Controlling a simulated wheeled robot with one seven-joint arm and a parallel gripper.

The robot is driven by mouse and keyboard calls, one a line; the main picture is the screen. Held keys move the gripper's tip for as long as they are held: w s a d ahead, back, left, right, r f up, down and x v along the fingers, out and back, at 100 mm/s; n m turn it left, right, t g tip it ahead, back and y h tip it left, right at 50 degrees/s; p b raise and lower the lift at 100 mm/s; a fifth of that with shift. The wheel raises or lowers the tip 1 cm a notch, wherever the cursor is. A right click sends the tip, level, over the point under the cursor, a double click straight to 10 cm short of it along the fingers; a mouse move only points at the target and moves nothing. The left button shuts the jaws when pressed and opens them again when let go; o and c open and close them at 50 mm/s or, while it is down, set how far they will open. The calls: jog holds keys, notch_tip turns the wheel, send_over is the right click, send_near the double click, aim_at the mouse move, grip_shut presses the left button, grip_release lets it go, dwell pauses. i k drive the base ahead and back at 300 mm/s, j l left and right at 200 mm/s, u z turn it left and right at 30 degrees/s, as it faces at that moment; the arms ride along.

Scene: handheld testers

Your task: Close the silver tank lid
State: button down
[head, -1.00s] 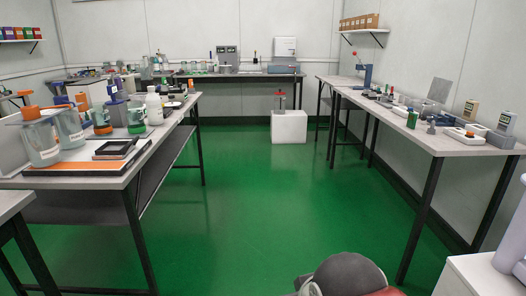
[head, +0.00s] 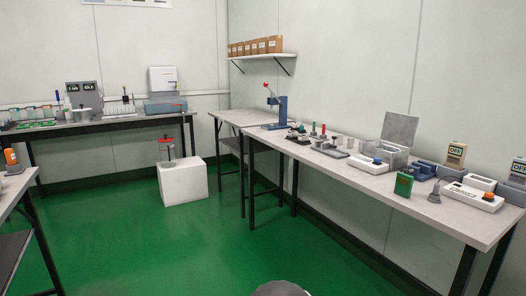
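A silver-grey tank (head: 395,154) stands toward the back of the long right-hand table. Its flat lid (head: 400,129) is raised and stands nearly upright at the rear of the tank, so the tank is open. The tank's inside is too small and partly hidden to make out. My gripper is not in view. A rounded grey part of my own arm shows at the bottom edge, far from the tank.
The right-hand table (head: 455,225) also bears a green block (head: 403,184), a white device with an orange button (head: 470,194) and several small testers. A white block (head: 183,181) stands on the green floor. The floor in the middle is clear.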

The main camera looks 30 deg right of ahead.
aim_at(401, 129)
jog(key=i+j+z, duration=0.1)
jog(key=i+z, duration=0.3)
jog(key=i, duration=0.2)
jog(key=i+j+z, duration=0.4)
jog(key=i, duration=0.15)
jog(key=i+j+z, duration=0.4)
jog(key=i+l, duration=0.05)
jog(key=i, duration=0.1)
